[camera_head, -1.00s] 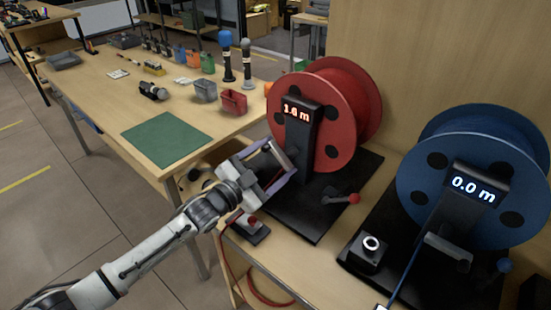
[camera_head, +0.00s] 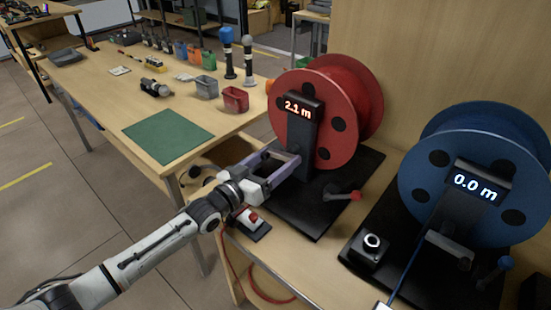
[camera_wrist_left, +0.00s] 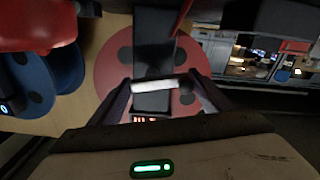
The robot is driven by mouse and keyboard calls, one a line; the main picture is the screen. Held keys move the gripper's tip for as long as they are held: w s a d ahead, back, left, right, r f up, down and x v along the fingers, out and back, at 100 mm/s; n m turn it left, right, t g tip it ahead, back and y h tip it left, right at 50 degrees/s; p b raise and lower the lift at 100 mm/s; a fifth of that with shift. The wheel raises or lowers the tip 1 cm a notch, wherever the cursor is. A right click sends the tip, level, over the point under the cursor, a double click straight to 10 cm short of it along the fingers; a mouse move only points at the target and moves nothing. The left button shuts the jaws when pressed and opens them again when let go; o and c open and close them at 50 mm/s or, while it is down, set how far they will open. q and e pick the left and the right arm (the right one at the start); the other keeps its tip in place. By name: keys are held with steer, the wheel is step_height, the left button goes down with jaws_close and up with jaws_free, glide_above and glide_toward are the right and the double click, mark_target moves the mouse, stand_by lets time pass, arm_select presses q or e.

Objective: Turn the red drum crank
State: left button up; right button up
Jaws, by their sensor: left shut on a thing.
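The red drum (camera_head: 340,110) stands upright on a black base, with a black post in front whose display (camera_head: 298,107) reads 2.1 m. My left gripper (camera_head: 283,158) reaches in from the left, in front of the post, and is shut on the drum's crank. In the left wrist view the pale crank handle (camera_wrist_left: 153,86) lies crosswise between the two fingers, with the red drum face (camera_wrist_left: 107,72) behind. The fingers hide part of the crank in the head view. My right gripper is not in view.
A blue drum (camera_head: 475,175) with a 0.0 m display stands to the right. A red-knobbed lever (camera_head: 344,196) lies on the black base, and a red-button box (camera_head: 250,224) sits near the bench edge. A green mat (camera_head: 168,136) and several bins are on the left table.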

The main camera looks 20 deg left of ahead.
arm_select(q)
steer(key=shift+d+f+n, duration=0.1)
steer(key=shift+f+n, duration=0.1)
steer(key=shift+n, duration=0.4)
steer(key=o, duration=1)
steer(key=shift+r, duration=0.1)
steer(key=shift+o, duration=0.2)
steer(key=shift+s, duration=0.15)
steer(key=v, duration=1)
steer(key=shift+s, duration=0.1)
